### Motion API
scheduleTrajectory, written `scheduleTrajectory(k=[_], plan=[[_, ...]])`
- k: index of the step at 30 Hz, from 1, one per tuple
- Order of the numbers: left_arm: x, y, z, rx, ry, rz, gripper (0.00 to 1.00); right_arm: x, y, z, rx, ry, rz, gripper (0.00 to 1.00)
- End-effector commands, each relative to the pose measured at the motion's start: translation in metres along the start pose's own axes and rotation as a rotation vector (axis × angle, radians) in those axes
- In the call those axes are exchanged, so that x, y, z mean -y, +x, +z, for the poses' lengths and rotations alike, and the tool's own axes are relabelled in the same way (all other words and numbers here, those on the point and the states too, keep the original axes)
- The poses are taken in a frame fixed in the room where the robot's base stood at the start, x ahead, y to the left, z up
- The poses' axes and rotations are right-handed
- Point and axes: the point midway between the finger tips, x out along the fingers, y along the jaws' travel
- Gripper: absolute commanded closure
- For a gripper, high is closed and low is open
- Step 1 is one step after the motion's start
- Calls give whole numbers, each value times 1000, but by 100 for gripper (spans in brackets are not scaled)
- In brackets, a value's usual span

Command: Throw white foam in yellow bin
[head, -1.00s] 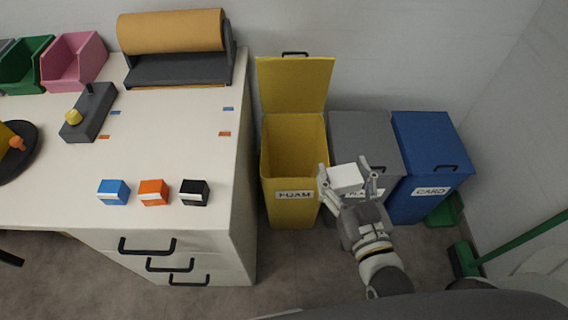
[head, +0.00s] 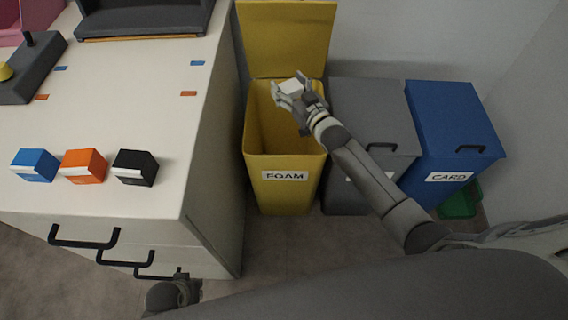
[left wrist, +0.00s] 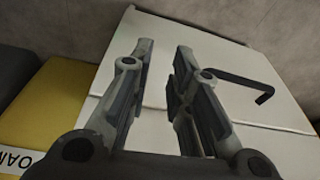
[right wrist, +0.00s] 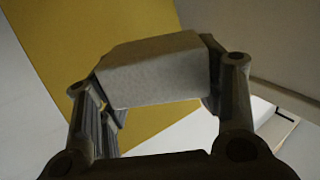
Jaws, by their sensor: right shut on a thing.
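The white foam block (head: 291,87) is between the fingers of my right gripper (head: 293,90), which is shut on it. The right wrist view also shows the foam block (right wrist: 155,72) gripped between both fingers (right wrist: 157,85). In the head view, the block appears over the opening of the yellow bin (head: 284,190). This bin has a FOAM label and its lid (head: 285,35) stands up. The bin's yellow surface also fills part of the right wrist view (right wrist: 70,40). My left gripper (left wrist: 160,75) is open and empty, in front of the white drawer unit.
A grey bin (head: 365,110) with a closed lid stands right of the yellow bin. A closed blue bin (head: 455,120) labelled CARD is beyond it. The white workbench (head: 130,110) stands left, with blue (head: 35,165), orange (head: 84,166) and black (head: 135,167) boxes near its front edge.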

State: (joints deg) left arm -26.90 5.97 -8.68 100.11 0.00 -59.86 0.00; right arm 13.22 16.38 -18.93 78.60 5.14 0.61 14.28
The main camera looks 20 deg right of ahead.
Motion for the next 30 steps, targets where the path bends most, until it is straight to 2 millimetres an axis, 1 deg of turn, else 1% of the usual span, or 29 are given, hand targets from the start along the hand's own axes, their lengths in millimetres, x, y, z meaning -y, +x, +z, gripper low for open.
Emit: scheduleTrajectory(k=[1, 4, 8, 11, 21, 28, 30], plan=[[0, 0, -2, -4, 0, -1, 81, -8, 6, 4, -1, -1, 4, 51], [0, -5, -4, -6, -1, -1, 81, -15, 12, 5, 0, 1, 10, 51], [1, -12, -8, -11, -2, -2, 81, -18, 13, 6, 0, 2, 12, 51], [1, -21, -14, -18, -3, -3, 81, -17, 13, 10, 1, 3, 12, 51], [4, -68, -29, -46, -7, -7, 81, -17, 14, 26, 1, 2, 12, 51], [5, -103, -34, -63, -10, -10, 81, -17, 14, 36, 1, 3, 12, 51], [5, -109, -33, -69, -10, -11, 81, -17, 15, 46, 1, 3, 12, 51]])
